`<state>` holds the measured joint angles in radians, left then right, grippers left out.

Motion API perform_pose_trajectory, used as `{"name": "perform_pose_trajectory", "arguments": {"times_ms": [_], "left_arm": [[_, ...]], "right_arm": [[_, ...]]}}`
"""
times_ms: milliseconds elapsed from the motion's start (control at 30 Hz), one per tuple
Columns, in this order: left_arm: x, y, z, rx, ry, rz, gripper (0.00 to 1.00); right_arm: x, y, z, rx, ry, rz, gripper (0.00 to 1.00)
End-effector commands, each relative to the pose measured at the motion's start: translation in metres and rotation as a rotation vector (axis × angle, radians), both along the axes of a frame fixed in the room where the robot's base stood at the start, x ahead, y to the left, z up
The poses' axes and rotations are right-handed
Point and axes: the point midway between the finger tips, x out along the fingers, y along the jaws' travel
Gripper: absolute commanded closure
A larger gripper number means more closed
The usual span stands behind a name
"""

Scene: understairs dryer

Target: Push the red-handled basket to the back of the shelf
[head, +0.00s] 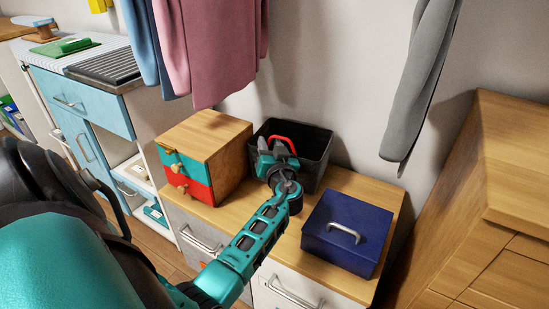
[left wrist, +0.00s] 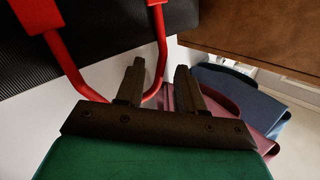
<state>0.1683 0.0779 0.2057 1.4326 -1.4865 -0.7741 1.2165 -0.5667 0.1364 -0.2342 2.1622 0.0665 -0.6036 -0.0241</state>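The black basket (head: 318,150) with a red handle (head: 282,139) stands on the wooden shelf top (head: 338,182), close to the wall. My left gripper (head: 277,150) is at the basket's front, beside the red handle, and hides part of the front wall. In the left wrist view, the dark ribbed basket side (left wrist: 110,40) fills the upper left. The red handle (left wrist: 160,45) loops down behind the fingers there. My left gripper (left wrist: 158,80) is open, with a clear gap between its fingers. I cannot tell whether it touches the handle. My right gripper is not in view.
A small wooden box with teal and red drawers (head: 205,150) stands left of the basket. A blue lidded box (head: 347,230) stands at the front right. Pink and grey clothes (head: 212,45) hang above. A wooden cabinet (head: 490,190) stands at the right.

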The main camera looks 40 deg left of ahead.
Motion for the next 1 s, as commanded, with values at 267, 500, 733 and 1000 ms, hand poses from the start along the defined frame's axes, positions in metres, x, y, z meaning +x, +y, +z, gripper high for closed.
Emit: {"name": "perform_pose_trajectory", "arguments": {"times_ms": [267,500,733,1000], "left_arm": [[0.011,0.017,0.0,0.0,0.0,0.0,0.63],[0.012,0.018,0.0,0.0,0.0,0.0,0.63],[0.012,0.018,0.0,0.0,0.0,0.0,0.8],[0.012,0.018,0.0,0.0,0.0,0.0,1.0]], "right_arm": [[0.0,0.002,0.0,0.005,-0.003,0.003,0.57],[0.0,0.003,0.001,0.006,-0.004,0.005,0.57],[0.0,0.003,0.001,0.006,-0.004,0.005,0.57],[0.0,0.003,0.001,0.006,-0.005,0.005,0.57]]}}
